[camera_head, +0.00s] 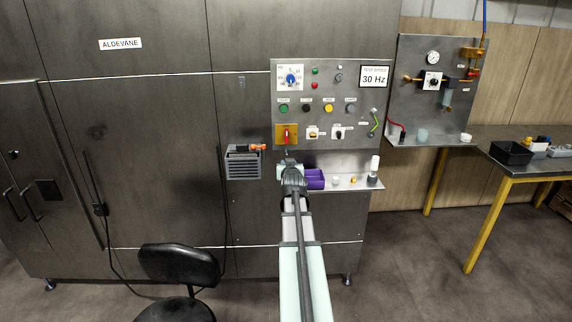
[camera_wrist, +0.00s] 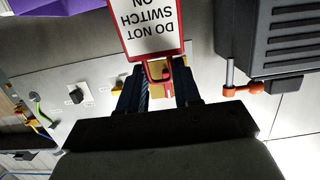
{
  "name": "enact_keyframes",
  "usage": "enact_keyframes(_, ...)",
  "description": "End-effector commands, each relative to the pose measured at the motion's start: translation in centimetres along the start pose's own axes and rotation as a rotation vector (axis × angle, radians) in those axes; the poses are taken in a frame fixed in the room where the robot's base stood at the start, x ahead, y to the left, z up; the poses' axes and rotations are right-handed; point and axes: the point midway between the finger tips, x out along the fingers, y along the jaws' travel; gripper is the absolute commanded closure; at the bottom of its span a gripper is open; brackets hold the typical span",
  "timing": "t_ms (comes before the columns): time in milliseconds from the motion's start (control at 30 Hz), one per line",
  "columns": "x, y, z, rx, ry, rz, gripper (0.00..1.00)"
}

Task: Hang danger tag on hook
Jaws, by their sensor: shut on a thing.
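The danger tag (camera_wrist: 152,30) is a white plate with a red border reading "DO NOT SWITCH ON", upside down in the wrist view. Its red loop end lies between the fingertips of my gripper (camera_wrist: 158,75), which is shut on it. In the head view my gripper (camera_head: 290,168) is in front of the panel, just below the red rotary switch (camera_head: 286,136) on its yellow plate; the tag cannot be made out there. A small dark shape below the switch (camera_head: 286,152) may be the hook, but I cannot tell surely. In the wrist view, the yellow plate (camera_wrist: 181,72) shows behind the fingers.
A purple bin (camera_head: 315,179) stands right on the shelf (camera_head: 345,184). A black chair (camera_head: 178,265) stands lower left.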

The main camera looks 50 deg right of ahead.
Motion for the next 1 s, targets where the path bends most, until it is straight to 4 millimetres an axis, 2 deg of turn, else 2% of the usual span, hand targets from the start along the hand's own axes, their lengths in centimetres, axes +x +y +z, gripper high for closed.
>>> enact_keyframes(367, 0.9, 0.0, -0.1, -0.001, -0.006, 0.0, 1.0)
enact_keyframes(1000, 3.9, 0.0, -0.5, -0.001, -0.006, 0.0, 1.0)
